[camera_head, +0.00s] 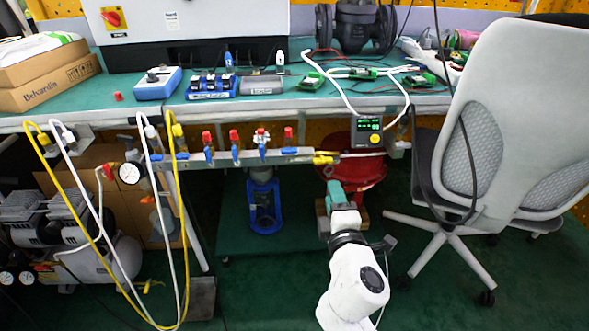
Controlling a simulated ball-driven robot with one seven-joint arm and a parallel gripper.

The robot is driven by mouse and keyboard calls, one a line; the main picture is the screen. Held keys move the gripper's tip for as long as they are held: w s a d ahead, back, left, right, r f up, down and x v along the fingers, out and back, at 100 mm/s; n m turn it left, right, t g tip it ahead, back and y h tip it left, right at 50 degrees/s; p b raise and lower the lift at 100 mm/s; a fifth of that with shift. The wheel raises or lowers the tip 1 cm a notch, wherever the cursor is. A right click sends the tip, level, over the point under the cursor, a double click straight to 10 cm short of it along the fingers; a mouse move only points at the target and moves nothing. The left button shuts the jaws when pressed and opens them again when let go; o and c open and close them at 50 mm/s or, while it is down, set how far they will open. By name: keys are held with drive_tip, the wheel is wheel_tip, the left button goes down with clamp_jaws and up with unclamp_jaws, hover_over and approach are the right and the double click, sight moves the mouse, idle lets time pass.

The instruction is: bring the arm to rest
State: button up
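My white arm rises from the bottom of the head view, right of centre, with a dark joint near its end. My gripper (336,190) is the teal end piece, below the front edge of the workbench (250,104) and in front of a red round object (361,168). Its fingers are too small and foreshortened to tell whether they are open or shut. I see no object clearly held in it.
A bar with several red and blue valves (262,143) and a small display box (367,131) hang at the bench front. A grey office chair (500,120) stands close on the right. A compressor (60,235) with yellow and white hoses is at left. Green floor is clear around the arm's left.

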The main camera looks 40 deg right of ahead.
drive_tip(key=s+f+m+g+y, duration=0.3)
drive_tip(key=s+f+m+g, duration=0.55)
drive_tip(key=s+f, duration=0.35)
drive_tip(key=s+a+f+m+g+y, duration=0.3)
drive_tip(key=s+a+f+g+y, duration=0.25)
drive_tip(key=s+a+f, duration=0.55)
wheel_tip(320, 180, up, 31)
drive_tip(key=s+y+p, duration=0.1)
drive_tip(key=p, duration=2.8)
drive_tip(key=shift+d, duration=0.25)
drive_tip(key=shift+r, duration=0.1)
